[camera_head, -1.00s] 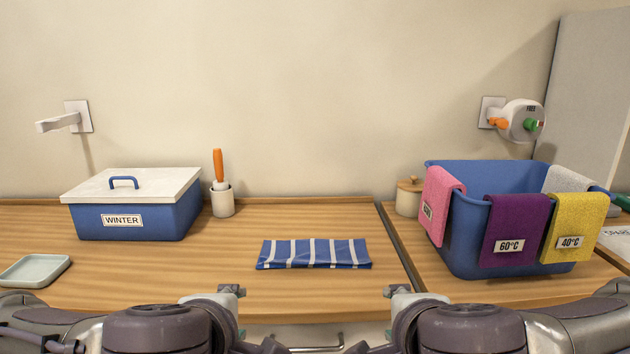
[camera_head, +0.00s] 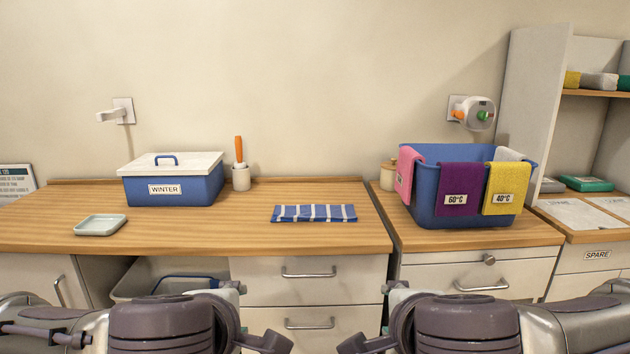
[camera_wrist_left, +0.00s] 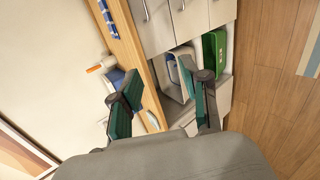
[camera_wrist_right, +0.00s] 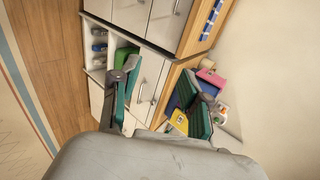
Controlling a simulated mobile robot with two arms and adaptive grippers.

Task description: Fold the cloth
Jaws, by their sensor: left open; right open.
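The blue and white striped cloth (camera_head: 314,213) lies as a flat, narrow rectangle near the front right of the left wooden counter. A strip of it shows at the top of the left wrist view (camera_wrist_left: 108,18) and of the right wrist view (camera_wrist_right: 212,20). Whether it is layered is too small to tell. My left gripper (camera_wrist_left: 160,110) is open and empty, in front of the counter and well short of the cloth. My right gripper (camera_wrist_right: 160,105) is open and empty, also in front of the counters and apart from the cloth.
A lidded blue WINTER box (camera_head: 175,188), a white holder with an orange handle (camera_head: 240,178) and a pale tray (camera_head: 100,225) stand left of the cloth. A blue basin (camera_head: 425,195) with coloured cloths stands right. Drawers (camera_head: 310,278) front the counter. Counter around the cloth is clear.

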